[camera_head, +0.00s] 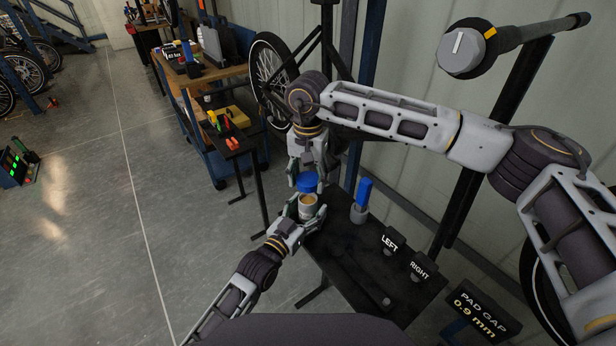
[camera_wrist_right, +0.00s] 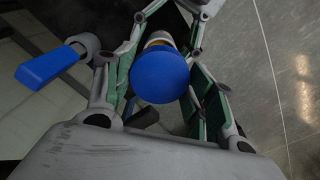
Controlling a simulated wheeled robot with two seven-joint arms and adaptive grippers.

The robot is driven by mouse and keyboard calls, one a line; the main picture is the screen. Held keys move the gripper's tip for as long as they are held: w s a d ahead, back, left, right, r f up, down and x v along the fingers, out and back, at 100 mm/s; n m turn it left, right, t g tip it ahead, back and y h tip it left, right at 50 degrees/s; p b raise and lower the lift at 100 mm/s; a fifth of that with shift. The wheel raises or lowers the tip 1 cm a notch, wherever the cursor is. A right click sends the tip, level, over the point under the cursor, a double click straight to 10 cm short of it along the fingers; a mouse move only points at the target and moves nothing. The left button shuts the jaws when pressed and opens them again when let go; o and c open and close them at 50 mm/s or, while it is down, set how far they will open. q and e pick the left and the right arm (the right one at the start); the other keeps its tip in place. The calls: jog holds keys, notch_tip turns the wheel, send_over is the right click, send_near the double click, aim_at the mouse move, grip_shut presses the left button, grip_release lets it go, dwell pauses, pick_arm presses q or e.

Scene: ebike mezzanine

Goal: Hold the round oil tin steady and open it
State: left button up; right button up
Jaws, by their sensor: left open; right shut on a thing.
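The round oil tin (camera_head: 307,202) is near the far left corner of the small black table, its tan top showing uncovered in the head view. Its blue lid (camera_head: 307,182) is just above and beyond the tin, apart from its rim. My right gripper (camera_head: 306,174) comes from above and is shut on the lid, which fills the middle of the right wrist view (camera_wrist_right: 161,75). A pale part of the tin shows behind the lid there. My left gripper (camera_head: 303,212) is open, its fingers on either side of the tin. Finger contact with the tin is hard to tell.
A blue-handled tool in a grey holder (camera_head: 361,198) stands beside the tin. LEFT (camera_head: 390,243) and RIGHT (camera_head: 419,268) signs stand on the black table (camera_head: 350,262). A wheel (camera_head: 268,68) and workbench (camera_head: 205,75) are behind. Open floor lies left.

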pick_arm(q)
jog(key=v, duration=1.2)
dwell(0.5)
jog(key=shift+f, duration=0.1)
